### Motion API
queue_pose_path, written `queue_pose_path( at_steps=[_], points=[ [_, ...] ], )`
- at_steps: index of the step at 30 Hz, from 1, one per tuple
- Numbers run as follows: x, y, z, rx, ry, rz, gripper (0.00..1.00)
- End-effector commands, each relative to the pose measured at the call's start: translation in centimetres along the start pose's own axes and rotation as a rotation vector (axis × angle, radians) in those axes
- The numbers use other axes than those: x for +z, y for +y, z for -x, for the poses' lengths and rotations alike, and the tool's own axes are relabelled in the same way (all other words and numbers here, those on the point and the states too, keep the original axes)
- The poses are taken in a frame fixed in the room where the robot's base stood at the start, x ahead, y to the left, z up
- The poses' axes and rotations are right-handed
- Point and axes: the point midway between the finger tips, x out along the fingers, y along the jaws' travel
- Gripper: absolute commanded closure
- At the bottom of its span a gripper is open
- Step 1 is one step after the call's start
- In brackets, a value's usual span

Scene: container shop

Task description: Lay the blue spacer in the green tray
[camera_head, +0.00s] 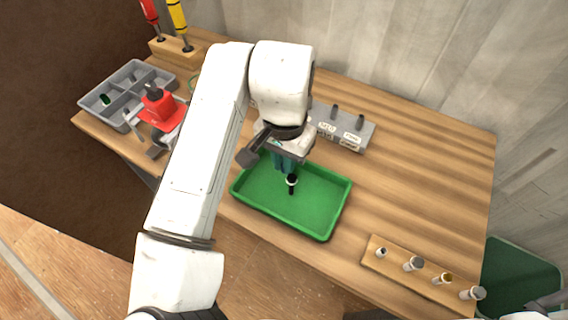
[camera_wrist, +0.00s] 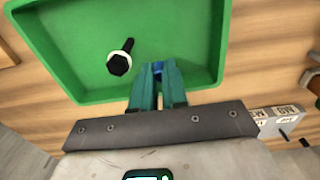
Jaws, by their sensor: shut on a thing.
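The green tray (camera_head: 320,228) lies on the wooden bench, and it also fills the top of the wrist view (camera_wrist: 52,62). My gripper (camera_head: 284,170) is over the tray's back part, pointing down. In the wrist view its teal fingers (camera_wrist: 157,78) are shut on the blue spacer (camera_wrist: 157,67), of which only a small blue piece shows between the tips. The spacer is hidden in the head view. A black bolt with a white ring (camera_wrist: 119,63) is in the tray, just beside the fingers; it also shows in the head view (camera_head: 292,184).
Behind the tray stands a grey labelled block (camera_head: 342,128) with pegs. A red vise (camera_head: 160,110) and a grey divided tray (camera_head: 128,76) are at left. A wooden strip (camera_head: 395,264) with several bolts lies front right. The bench's right part is clear.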

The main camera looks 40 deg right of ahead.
Motion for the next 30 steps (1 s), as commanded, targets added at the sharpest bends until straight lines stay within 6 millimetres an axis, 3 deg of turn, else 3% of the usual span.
queue_pose_path(
  at_steps=[4,15,16,23,30],
  points=[
    [0.0,0.0,-1.8,0.001,-0.001,0.002,1.00],
    [0.0,0.0,-2.3,0.000,-0.001,0.001,1.00],
    [0.0,0.0,-2.3,0.000,-0.001,0.001,0.85],
    [0.0,0.0,-2.2,0.000,-0.001,0.001,0.63],
    [0.0,0.0,-2.1,0.000,-0.001,0.001,0.61]
  ],
)
